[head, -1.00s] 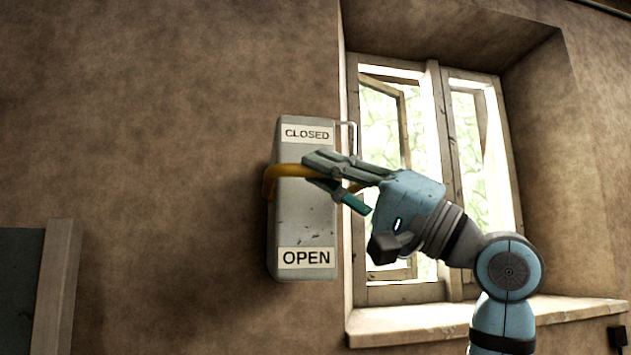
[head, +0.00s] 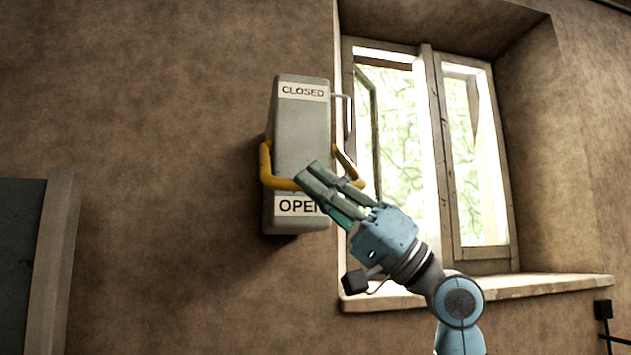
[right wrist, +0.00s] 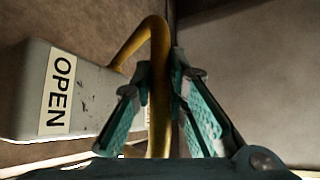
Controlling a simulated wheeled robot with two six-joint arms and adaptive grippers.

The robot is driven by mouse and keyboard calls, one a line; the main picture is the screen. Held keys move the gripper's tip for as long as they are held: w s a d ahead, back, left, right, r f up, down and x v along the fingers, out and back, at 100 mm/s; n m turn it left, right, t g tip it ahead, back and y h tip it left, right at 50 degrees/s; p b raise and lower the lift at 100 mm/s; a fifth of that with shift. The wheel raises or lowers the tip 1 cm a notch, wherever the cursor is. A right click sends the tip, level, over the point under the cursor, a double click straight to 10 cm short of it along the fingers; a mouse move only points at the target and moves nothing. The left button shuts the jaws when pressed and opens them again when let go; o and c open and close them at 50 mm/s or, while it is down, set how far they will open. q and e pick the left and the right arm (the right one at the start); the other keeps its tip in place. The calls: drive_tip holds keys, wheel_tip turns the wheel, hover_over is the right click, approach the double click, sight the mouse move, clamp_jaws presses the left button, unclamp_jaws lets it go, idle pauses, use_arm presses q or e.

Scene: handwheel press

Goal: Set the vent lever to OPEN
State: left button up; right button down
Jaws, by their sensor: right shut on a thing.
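The vent lever is a yellow U-shaped handle (head: 280,183) around a grey wall box (head: 302,135). The box has a CLOSED label (head: 303,91) near its top and an OPEN label (head: 296,206) near its bottom. The lever's bar now crosses just above the OPEN label. My right gripper (head: 318,180) is shut on the lever's bar and partly covers the OPEN label. In the right wrist view the yellow bar (right wrist: 158,90) runs between the two fingers (right wrist: 157,85), beside the OPEN label (right wrist: 57,92). My left gripper is not in view.
A window (head: 430,150) with a stone sill (head: 480,289) is to the right of the box. A thin metal rod (head: 347,110) sticks out at the box's upper right. A framed dark panel (head: 55,260) stands at lower left. The wall between is bare.

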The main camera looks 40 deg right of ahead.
drive_tip(key=shift+w, duration=0.1)
idle(0.3)
drive_tip(key=c, duration=1.7)
unclamp_jaws()
drive_tip(key=shift+o, duration=0.7)
drive_tip(key=shift+w+f, duration=0.1)
drive_tip(key=shift+w, duration=0.1)
drive_tip(key=v, duration=0.7)
drive_tip(key=shift+s+d+f, duration=0.15)
drive_tip(key=shift+f, duration=0.05)
drive_tip(key=shift+d, duration=0.1)
